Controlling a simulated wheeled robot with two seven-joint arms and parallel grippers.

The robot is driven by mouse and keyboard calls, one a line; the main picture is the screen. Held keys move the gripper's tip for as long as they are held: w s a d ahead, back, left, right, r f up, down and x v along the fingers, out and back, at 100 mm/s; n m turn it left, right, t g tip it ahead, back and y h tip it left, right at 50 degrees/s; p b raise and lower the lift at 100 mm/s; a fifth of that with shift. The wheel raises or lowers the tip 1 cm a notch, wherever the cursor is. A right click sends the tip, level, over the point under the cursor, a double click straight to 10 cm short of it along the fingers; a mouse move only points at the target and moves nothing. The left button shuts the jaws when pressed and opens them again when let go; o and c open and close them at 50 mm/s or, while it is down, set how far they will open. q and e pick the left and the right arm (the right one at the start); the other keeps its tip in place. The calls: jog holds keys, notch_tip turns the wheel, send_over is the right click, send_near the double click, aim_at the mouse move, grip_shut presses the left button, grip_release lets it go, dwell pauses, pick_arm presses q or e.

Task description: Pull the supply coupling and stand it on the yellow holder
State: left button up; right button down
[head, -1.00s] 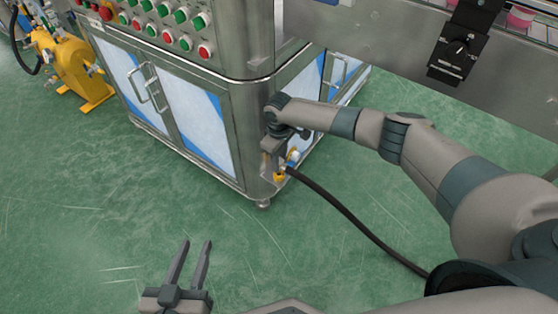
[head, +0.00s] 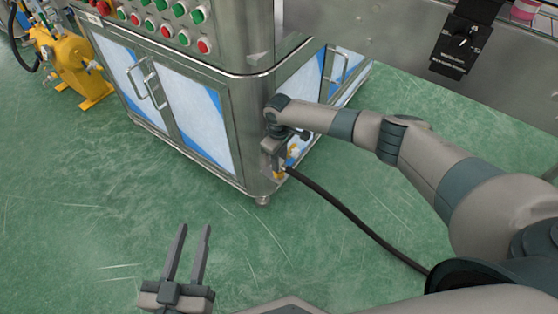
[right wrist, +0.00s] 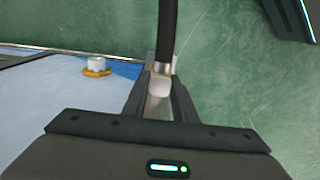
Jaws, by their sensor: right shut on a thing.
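My right gripper (head: 279,162) is at the front corner of the steel cabinet and is shut on the supply coupling. In the right wrist view the coupling (right wrist: 160,84) is a pale metal piece between the fingers, with a black hose (right wrist: 167,30) running from it. A silver fitting with a yellow ring (right wrist: 97,67) stands at the cabinet's pale side panel, apart from the coupling. In the head view a small yellow piece (head: 279,175) shows just below the gripper; I cannot tell whether it is the yellow holder. My left gripper (head: 194,230) is open and empty above the floor.
The steel cabinet (head: 240,130) with button rows stands close beside my right gripper. The black hose (head: 350,215) trails down to the right under my right arm. A yellow machine (head: 70,65) is far left. The green floor in front is clear.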

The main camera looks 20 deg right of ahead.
jog(key=shift+p, duration=0.95)
dwell(1.5)
jog(key=shift+f, duration=0.45)
dwell(0.8)
jog(key=shift+p, duration=0.5)
dwell(1.5)
jog(key=c, duration=1.4)
grip_release()
jog(key=shift+o, duration=0.2)
notch_tip(320, 180, up, 17)
jog(key=p, duration=0.3)
jog(key=shift+r+p, duration=0.15)
jog(key=shift+p, duration=0.25)
